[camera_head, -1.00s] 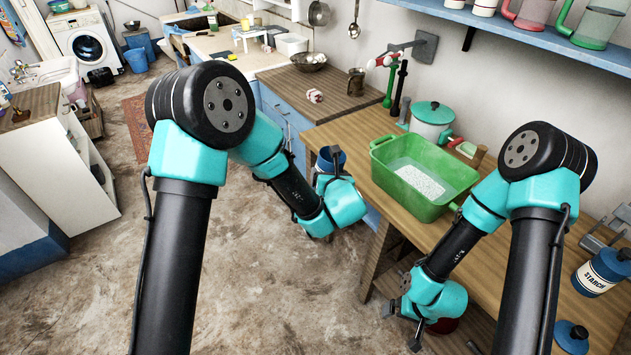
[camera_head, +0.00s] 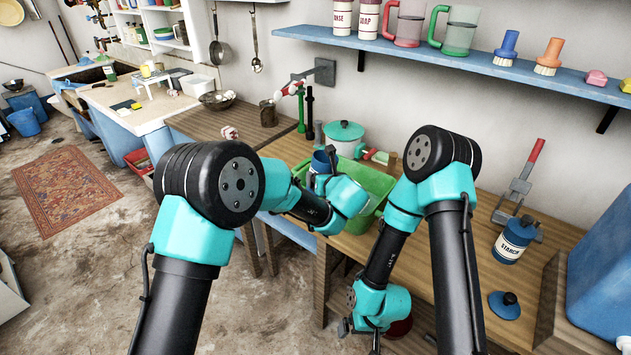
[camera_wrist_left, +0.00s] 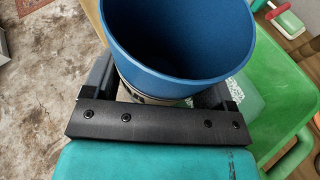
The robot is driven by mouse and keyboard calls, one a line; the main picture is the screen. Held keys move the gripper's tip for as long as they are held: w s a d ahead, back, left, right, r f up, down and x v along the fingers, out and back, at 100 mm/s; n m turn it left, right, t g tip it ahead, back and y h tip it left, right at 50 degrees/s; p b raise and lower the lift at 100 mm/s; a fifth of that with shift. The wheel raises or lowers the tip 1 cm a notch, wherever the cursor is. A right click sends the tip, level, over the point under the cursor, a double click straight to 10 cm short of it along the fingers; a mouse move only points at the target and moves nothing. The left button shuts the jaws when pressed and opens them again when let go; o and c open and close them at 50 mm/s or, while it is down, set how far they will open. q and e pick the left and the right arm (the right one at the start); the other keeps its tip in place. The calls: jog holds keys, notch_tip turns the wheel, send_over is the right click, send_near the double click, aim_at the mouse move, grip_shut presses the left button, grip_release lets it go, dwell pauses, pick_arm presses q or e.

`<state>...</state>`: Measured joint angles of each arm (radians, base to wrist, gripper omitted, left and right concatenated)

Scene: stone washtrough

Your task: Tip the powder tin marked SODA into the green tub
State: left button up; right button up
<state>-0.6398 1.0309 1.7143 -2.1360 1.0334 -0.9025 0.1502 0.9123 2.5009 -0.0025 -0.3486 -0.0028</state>
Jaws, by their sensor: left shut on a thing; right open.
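My left gripper (camera_head: 319,180) is shut on a blue-rimmed tin (camera_head: 322,160). In the left wrist view the tin (camera_wrist_left: 178,40) is open at the top, looks roughly upright and shows a bare blue inside wall; its marking is hidden. The green tub (camera_head: 377,180) stands on the wooden bench, partly hidden behind my left arm. The tin is at the tub's left side; whether it is over the rim I cannot tell. The tub (camera_wrist_left: 282,90) shows right of the tin in the wrist view. My right gripper (camera_head: 360,335) is open, low by the bench's front edge.
A tin marked STARCH (camera_head: 513,240) and a loose blue lid (camera_head: 504,305) are on the right of the bench. A white pot with a green lid (camera_head: 344,131) stands behind the tub. A blue shelf (camera_head: 440,55) runs along the wall above.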

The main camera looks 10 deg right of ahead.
dwell(0.3)
pick_arm(q)
jog(key=shift+d+f+n+h, duration=0.25)
jog(key=shift+n+h, duration=0.25)
jog(key=shift+n, duration=0.2)
dwell(0.3)
